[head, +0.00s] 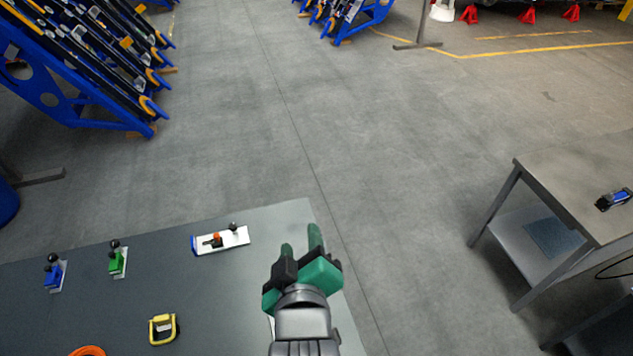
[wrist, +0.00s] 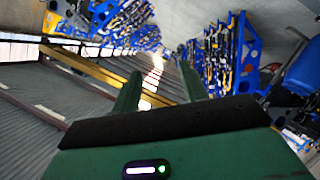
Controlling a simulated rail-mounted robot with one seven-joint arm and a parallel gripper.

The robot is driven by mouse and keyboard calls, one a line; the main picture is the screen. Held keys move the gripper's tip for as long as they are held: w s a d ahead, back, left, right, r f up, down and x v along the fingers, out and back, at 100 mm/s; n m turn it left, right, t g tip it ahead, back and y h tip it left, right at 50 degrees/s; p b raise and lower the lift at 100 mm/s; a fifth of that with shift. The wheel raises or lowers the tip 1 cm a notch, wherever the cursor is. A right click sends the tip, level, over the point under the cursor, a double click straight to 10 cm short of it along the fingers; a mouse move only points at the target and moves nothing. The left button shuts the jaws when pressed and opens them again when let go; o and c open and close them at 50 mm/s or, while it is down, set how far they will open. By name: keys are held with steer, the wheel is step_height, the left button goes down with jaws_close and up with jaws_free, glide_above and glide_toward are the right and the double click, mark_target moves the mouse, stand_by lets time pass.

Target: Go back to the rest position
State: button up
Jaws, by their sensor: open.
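My gripper (head: 301,240) is green and black and stands over the right end of the dark grey table (head: 60,320) in the head view. Its two fingers point away from me and are apart, with nothing between them. The wrist view shows the two green fingers (wrist: 160,92) spread, with only the far hall behind them. The gripper touches no object that I can see.
On the table are a blue toggle (head: 53,272), a green toggle (head: 117,260), a white plate with an orange-red part (head: 221,239), a yellow-framed piece (head: 163,328) and an orange ring (head: 88,351). A metal side table (head: 575,175) stands right. Blue racks (head: 75,80) stand beyond open floor.

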steer(key=s+d+r+m+t, duration=0.1)
steer(key=s+r+m+t, duration=0.2)
steer(key=r, duration=0.8)
steer(key=s+r+m+t, duration=0.3)
steer(key=r+t, duration=0.1)
steer(key=r, duration=0.7)
steer(key=s+d+r+m+t+h, duration=0.1)
steer(key=s+r+m+t, duration=0.1)
steer(key=r, duration=0.9)
steer(key=shift+s+d+m+t, duration=0.3)
steer(key=shift+s+m+t, duration=0.1)
steer(key=shift+s+t, duration=0.35)
steer(key=shift+s+r, duration=0.3)
steer(key=shift+w, duration=0.1)
